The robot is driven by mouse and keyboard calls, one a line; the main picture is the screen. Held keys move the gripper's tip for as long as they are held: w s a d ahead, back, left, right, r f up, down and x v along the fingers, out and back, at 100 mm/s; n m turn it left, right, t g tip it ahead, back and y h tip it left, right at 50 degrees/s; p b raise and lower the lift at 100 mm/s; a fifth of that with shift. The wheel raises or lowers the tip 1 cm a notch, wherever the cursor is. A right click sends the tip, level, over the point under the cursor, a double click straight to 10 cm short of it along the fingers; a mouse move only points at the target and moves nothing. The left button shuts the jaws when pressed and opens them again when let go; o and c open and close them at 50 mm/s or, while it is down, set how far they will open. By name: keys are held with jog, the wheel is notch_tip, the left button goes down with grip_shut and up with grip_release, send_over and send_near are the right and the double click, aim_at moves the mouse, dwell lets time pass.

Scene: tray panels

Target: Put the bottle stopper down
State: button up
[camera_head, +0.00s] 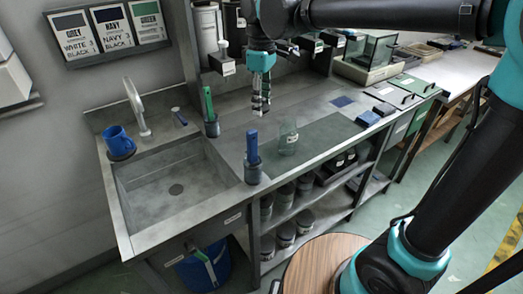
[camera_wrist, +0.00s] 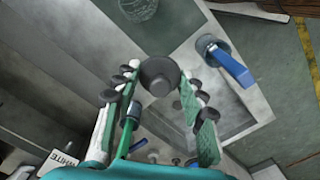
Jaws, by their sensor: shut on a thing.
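My gripper (camera_head: 261,106) hangs over the counter, pointing down, behind and to the left of a clear glass bottle (camera_head: 288,138). In the wrist view, my gripper (camera_wrist: 158,84) is shut on a dark grey round stopper (camera_wrist: 159,74), held between the fingertips. The stopper is too small and dark to tell apart from the fingers in the head view. The bottle also shows at the top edge of the wrist view (camera_wrist: 138,8). The stopper is in the air, apart from the bottle.
A blue-handled tool (camera_head: 252,147) stands in a holder at the sink's edge. A green-handled tool (camera_head: 208,104) stands in another behind it. The sink (camera_head: 170,190) with a blue mug (camera_head: 119,141) is left. A dark green mat (camera_head: 325,138) lies right, mostly clear.

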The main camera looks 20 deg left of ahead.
aim_at(262, 155)
notch_tip(262, 155, down, 17)
jog(key=shift+r, duration=0.1)
dwell(0.3)
jog(key=o, duration=0.8)
jog(key=shift+o, duration=0.2)
notch_tip(262, 155, up, 12)
dwell(0.5)
